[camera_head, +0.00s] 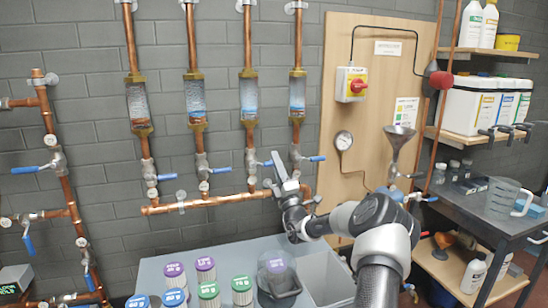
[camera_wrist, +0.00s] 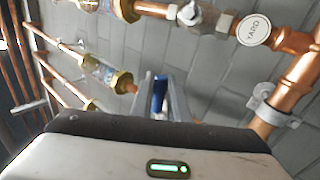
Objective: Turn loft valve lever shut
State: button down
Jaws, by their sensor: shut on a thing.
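Four vertical copper pipes with sight glasses run down the wall in the head view, each with a valve below. My gripper (camera_head: 277,168) is at the valve (camera_head: 251,160) on the third pipe from the left. In the wrist view, my gripper's fingers (camera_wrist: 165,102) are shut on a blue lever (camera_wrist: 159,95), which stands between them. In the head view this lever is mostly hidden by the fingers. The fourth pipe's blue lever (camera_head: 316,158) points right, level. I cannot read any label naming the loft valve.
A copper manifold pipe (camera_head: 225,200) runs level below the valves. A grey table (camera_head: 225,256) with several lidded jars stands below. A wooden board (camera_head: 345,110) with a red switch (camera_head: 358,85), a gauge and a funnel is to the right. Shelves stand far right.

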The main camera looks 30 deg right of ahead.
jog(key=shift+f+m+h, duration=0.35)
jog(key=shift+m+h, duration=0.25)
jog(key=shift+m, duration=0.3)
jog(key=shift+f, duration=0.1)
jog(key=c, duration=1.7)
grip_release()
notch_tip(320, 180, up, 10)
jog(key=shift+r+p, duration=0.25)
jog(key=shift+p, duration=0.6)
jog(key=shift+f, duration=0.1)
jog(key=shift+s, duration=0.1)
jog(key=shift+s+d+f+p, duration=0.8)
jog(key=shift+s+f, duration=0.3)
jog(key=shift+s, duration=1.95)
jog(key=shift+s+d+f+p, duration=0.65)
jog(key=shift+s+f+p, duration=0.35)
jog(key=shift+s, duration=2.1)
jog(key=shift+s+d+f+p, duration=0.75)
jog(key=shift+s+f, duration=0.4)
jog(key=shift+s, duration=1.9)
